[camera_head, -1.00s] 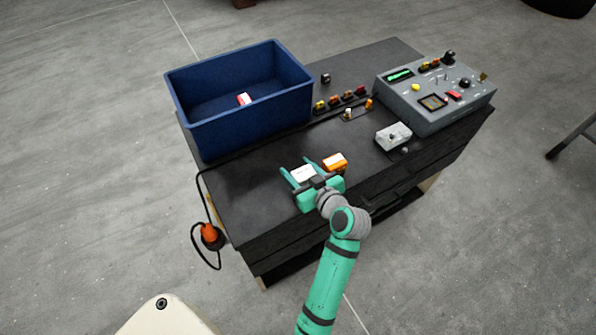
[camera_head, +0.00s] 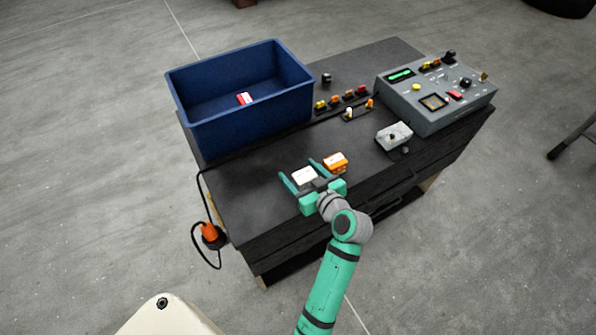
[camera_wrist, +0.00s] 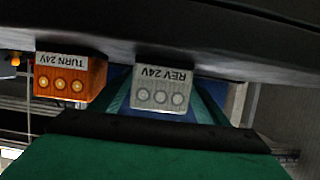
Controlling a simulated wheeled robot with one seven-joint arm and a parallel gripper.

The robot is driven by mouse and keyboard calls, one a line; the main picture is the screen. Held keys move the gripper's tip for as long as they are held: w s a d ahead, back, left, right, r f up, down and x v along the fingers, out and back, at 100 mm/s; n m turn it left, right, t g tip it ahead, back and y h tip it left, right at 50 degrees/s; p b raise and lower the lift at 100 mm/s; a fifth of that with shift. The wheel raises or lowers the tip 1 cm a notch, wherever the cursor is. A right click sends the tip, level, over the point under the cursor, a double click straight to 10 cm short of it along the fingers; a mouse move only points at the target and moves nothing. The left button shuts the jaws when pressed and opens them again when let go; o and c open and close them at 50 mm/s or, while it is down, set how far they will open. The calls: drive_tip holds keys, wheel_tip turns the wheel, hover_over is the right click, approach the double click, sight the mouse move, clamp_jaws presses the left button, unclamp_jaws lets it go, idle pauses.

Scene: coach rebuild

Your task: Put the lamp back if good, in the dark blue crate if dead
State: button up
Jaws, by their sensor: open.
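A white lamp (camera_head: 305,176) sits at the front of the dark bench, between the fingers of my gripper (camera_head: 298,169). The gripper is open, with a finger on either side of it. In the wrist view the lamp (camera_wrist: 163,90) is grey-white, reads "REV 24V" upside down and has three round lenses, none clearly glowing. An orange lamp (camera_head: 335,162) stands just right of the gripper; it reads "TURN 24V" in the wrist view (camera_wrist: 70,76). The dark blue crate (camera_head: 250,130) stands at the bench's back left, with a red and white lamp (camera_head: 244,98) inside.
A grey test box (camera_head: 435,112) with a green display (camera_head: 401,75) stands at the right. A small grey unit (camera_head: 394,136) sits before it. Several small coloured lamps line the bench's middle. An orange plug (camera_head: 209,232) hangs at the left. The bench's front left is clear.

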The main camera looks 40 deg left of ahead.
drive_tip(key=v, duration=1.1)
drive_tip(key=shift+d, duration=0.15)
